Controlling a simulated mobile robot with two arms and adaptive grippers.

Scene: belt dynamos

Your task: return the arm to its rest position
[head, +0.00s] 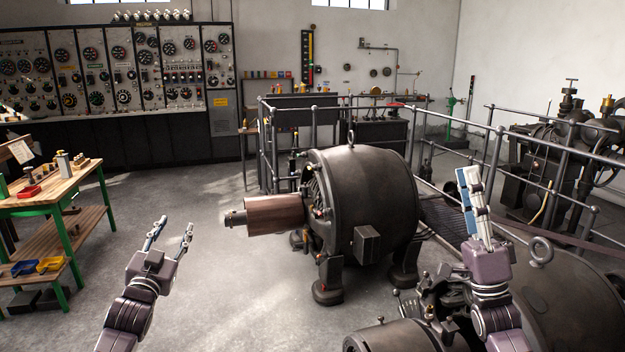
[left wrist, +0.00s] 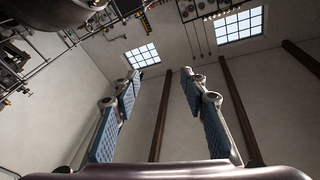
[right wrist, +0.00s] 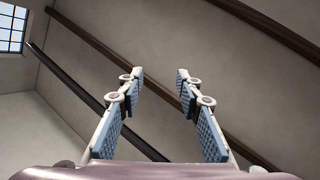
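My left gripper (head: 173,236) is raised over the bare floor, left of the large dark dynamo. Its two fingers stand apart with nothing between them; the gap also shows in the left wrist view (left wrist: 162,75). My right gripper (head: 470,185) points up in front of the railing, right of the dynamo. Its fingers overlap in the head view, but the right wrist view (right wrist: 154,75) shows them apart and empty.
The dynamo (head: 362,200) with its brown pulley (head: 272,216) stands between my grippers. A second machine (head: 575,305) lies close below my right arm. A green-legged workbench (head: 62,190) is at the left. Metal railing (head: 470,123) runs behind. Floor (head: 215,285) is clear around my left gripper.

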